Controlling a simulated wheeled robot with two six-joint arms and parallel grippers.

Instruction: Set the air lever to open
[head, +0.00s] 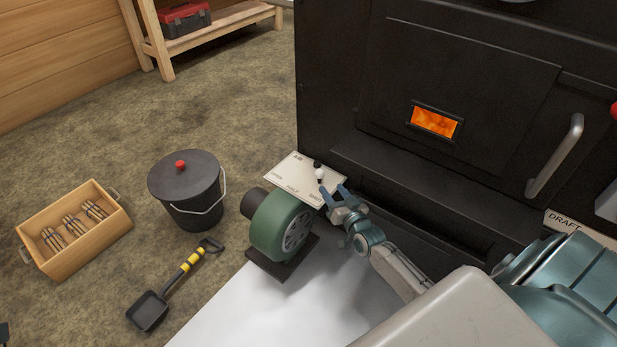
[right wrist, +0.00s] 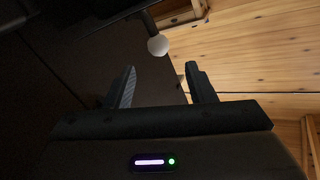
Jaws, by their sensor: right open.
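The air lever shows in the head view as a white ball knob (head: 320,174) on a short dark stem. It stands at the right side of a pale label plate (head: 286,176) marked AIR, OPEN, HALF and SHUT, nearer the SHUT end than OPEN. My right gripper (head: 334,189) is open and empty, its fingertips just in front of the knob. In the right wrist view the white knob (right wrist: 158,45) lies beyond the two spread fingers (right wrist: 160,72), roughly in line with the gap and apart from them. My left gripper is not in view.
The black evaporator body (head: 420,190) rises behind the plate, with a glowing window (head: 434,122) and door handle (head: 556,156). A green blower (head: 281,225) stands close left of my gripper. A lidded bucket (head: 187,190), shovel (head: 172,285) and wooden crate (head: 75,262) are further left.

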